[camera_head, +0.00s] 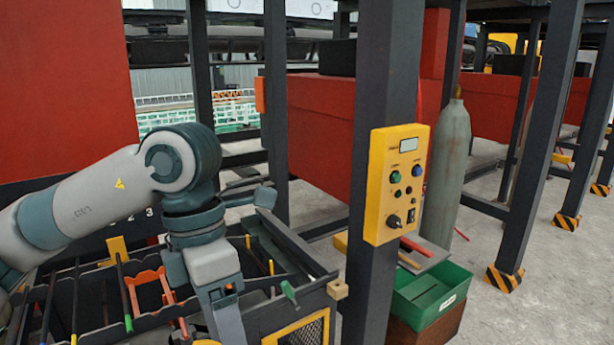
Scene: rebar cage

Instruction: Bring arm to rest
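My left arm (85,208) comes in from the left, bends at a dark teal joint and drops over a dark metal rack. My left gripper (226,322) points down at the bottom edge of the view. Its fingertips are cut off or hidden, so I cannot tell whether it is open or holds anything. My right arm and gripper are out of view. The rack (292,318) holds several dark rods with coloured ends. An orange-red frame part (150,290) lies in it, left of my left gripper.
A dark post (382,80) carries a yellow control box (396,183) right of my arm. Beyond it stand a grey gas cylinder (447,170) and a green bin (430,299). A red panel (65,80) fills the upper left.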

